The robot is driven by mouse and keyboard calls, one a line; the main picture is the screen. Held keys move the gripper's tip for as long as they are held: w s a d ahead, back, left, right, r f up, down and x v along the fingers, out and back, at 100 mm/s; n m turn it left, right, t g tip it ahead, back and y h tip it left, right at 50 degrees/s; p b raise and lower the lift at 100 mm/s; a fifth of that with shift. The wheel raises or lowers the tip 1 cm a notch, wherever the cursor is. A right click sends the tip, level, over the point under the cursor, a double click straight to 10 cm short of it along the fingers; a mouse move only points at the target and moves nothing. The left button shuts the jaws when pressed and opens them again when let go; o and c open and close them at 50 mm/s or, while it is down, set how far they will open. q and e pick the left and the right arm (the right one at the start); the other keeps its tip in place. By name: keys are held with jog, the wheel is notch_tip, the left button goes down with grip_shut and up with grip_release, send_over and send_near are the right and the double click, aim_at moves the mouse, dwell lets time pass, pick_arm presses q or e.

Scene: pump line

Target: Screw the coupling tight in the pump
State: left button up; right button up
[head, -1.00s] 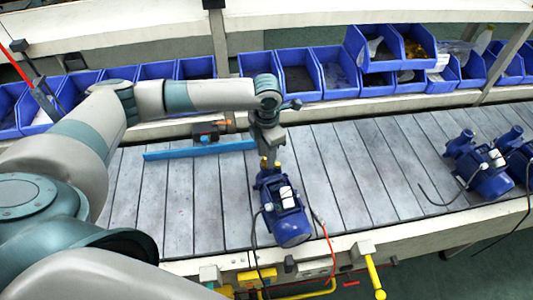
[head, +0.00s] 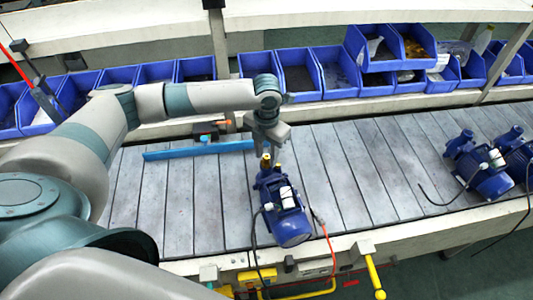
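The blue pump (head: 286,208) stands on the slatted line in the middle of the head view. A brass-coloured coupling (head: 266,161) sits upright at the top of its far end. My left gripper (head: 267,150) points down directly above the coupling, with its fingers close to it. At this size I cannot tell whether the fingers touch the coupling or how far apart they are. My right gripper is not in view.
A blue bar (head: 198,150) and a small dark device (head: 212,130) lie left of my gripper. More blue pumps (head: 484,170) stand at the right. Blue bins (head: 301,72) line the back. The slats between the pumps are clear.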

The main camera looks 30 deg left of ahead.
pick_arm(q)
jog(key=shift+n, duration=1.8)
grip_shut()
jog(key=shift+m, duration=0.3)
jog(key=shift+m, duration=1.5)
